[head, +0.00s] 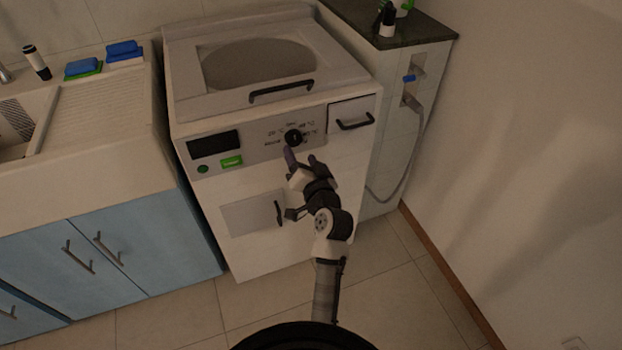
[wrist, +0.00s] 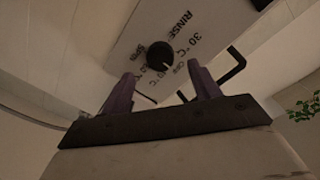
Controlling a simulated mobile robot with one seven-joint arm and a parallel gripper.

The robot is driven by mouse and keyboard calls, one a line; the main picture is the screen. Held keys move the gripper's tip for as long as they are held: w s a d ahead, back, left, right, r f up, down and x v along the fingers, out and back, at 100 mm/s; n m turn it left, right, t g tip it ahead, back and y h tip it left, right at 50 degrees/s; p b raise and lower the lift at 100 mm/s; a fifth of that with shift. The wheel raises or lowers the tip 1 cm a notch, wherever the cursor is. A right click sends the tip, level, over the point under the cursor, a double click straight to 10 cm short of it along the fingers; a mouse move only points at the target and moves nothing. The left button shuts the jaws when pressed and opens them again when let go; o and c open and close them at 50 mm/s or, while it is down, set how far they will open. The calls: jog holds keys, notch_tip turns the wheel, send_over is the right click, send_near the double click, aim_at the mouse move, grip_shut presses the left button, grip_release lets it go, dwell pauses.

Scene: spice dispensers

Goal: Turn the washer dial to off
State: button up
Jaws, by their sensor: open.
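The washer (head: 262,190) is a white top-loading machine with a control panel on its front. Its black round dial (head: 293,137) sits on the panel among printed temperature labels; the dial's setting is too small to read in the head view. In the wrist view the dial (wrist: 160,55) shows a light pointer mark, with "RINSE" and "30 °C" printed near it. My gripper (head: 300,157) is just below the dial in the head view. In the wrist view its two purple fingers (wrist: 163,90) are apart, with the dial beyond and between their tips. Nothing is between the fingers.
The panel also has a dark display (head: 213,145), a green button (head: 231,161) and a drawer with a black handle (head: 355,123). A lid handle (head: 281,91) is above. A sink counter (head: 110,110) stands left, and a tiled block with a hose (head: 412,140) right.

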jog(key=b+v, duration=0.1)
jog(key=v, duration=0.7)
jog(key=shift+s+b, duration=0.2)
jog(key=shift+b, duration=0.1)
